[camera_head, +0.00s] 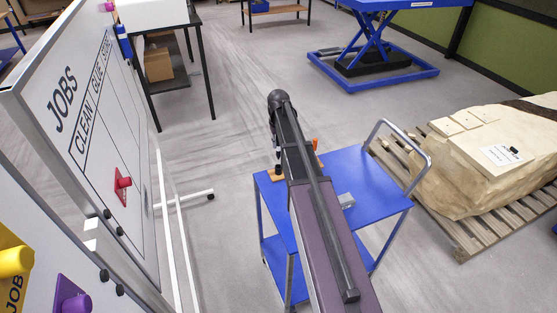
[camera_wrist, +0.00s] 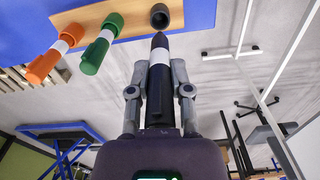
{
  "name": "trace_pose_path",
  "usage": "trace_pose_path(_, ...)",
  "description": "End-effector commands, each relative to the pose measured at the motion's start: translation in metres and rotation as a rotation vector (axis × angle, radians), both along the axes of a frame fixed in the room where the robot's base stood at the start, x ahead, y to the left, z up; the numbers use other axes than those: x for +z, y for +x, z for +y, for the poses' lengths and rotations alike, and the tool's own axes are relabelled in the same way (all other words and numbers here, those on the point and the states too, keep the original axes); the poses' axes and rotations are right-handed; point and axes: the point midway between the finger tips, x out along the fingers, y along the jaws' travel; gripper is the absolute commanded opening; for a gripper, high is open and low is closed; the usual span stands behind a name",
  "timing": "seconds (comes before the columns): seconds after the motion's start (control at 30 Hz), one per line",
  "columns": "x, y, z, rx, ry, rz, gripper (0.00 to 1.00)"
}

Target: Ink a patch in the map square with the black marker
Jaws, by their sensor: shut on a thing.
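My gripper (camera_wrist: 159,78) is shut on the black marker (camera_wrist: 158,98), which has a white band and a bare tapered tip. The tip points toward a dark hollow cap (camera_wrist: 159,16) on the wooden rack (camera_wrist: 136,22), with a gap between them. A green marker (camera_wrist: 102,44) and an orange marker (camera_wrist: 54,54) stand in the same rack. In the head view my arm hides most of the rack (camera_head: 275,177) on the blue cart (camera_head: 360,175). A white sheet (camera_head: 497,153) with small print lies on the pale fossil block; I cannot tell whether it holds the map square.
A whiteboard (camera_head: 90,85) headed JOBS, with a red magnet clip (camera_head: 122,184), stands at the left. The fossil block (camera_head: 480,185) rests on a wooden pallet (camera_head: 470,240) at the right. A blue lift table (camera_head: 375,70) stands behind. Open floor lies beyond the cart.

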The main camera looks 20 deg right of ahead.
Motion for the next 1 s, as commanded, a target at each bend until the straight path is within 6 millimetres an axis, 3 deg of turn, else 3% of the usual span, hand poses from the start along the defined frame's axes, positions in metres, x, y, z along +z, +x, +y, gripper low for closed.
trace_pose_path(0.57,0.002,0.000,0.000,0.000,0.000,0.000,0.00)
trace_pose_path(1.0,0.032,0.000,0.000,0.000,0.000,0.000,0.00)
